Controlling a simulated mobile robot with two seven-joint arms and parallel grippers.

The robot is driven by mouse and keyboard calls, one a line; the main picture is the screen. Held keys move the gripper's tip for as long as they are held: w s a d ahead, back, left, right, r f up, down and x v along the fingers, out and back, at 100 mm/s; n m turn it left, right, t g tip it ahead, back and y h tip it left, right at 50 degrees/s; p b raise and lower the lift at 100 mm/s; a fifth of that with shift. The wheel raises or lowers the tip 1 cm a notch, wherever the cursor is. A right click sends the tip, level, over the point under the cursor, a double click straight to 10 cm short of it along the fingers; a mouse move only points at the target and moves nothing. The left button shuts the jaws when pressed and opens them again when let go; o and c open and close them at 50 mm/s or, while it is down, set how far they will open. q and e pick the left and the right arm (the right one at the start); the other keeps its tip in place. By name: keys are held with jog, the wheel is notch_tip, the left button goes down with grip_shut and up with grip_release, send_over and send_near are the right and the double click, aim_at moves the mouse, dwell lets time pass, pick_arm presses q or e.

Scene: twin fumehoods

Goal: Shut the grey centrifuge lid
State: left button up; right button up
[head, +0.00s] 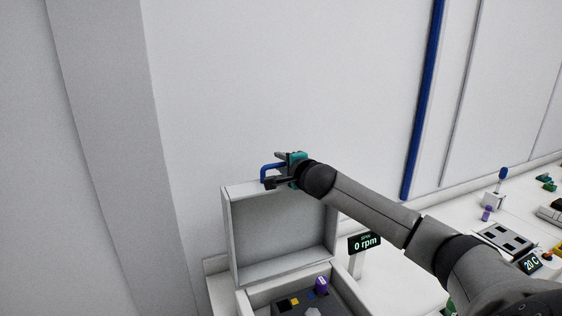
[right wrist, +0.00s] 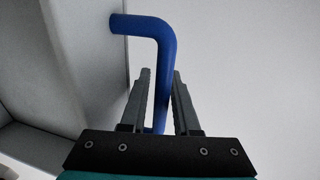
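The grey centrifuge lid (head: 279,240) stands upright and open on the centrifuge body (head: 283,293), in the lower middle of the head view. Its blue handle (head: 267,169) is at the lid's top edge. My right gripper (head: 279,170) is at this handle. In the right wrist view the blue handle (right wrist: 167,62) runs down between the two grey fingers (right wrist: 160,75). The fingers are a little apart, with the bar close to the right one; firm contact on both sides is not clear. My left gripper is not in view.
A purple-capped tube (head: 321,284) stands in the centrifuge. A display reading 0 rpm (head: 365,243) is just right of the lid. A white wall (head: 290,80) is behind. A block with dark square wells (head: 503,239) and small items lie on the right of the bench.

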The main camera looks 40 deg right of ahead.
grip_shut()
dwell(1.5)
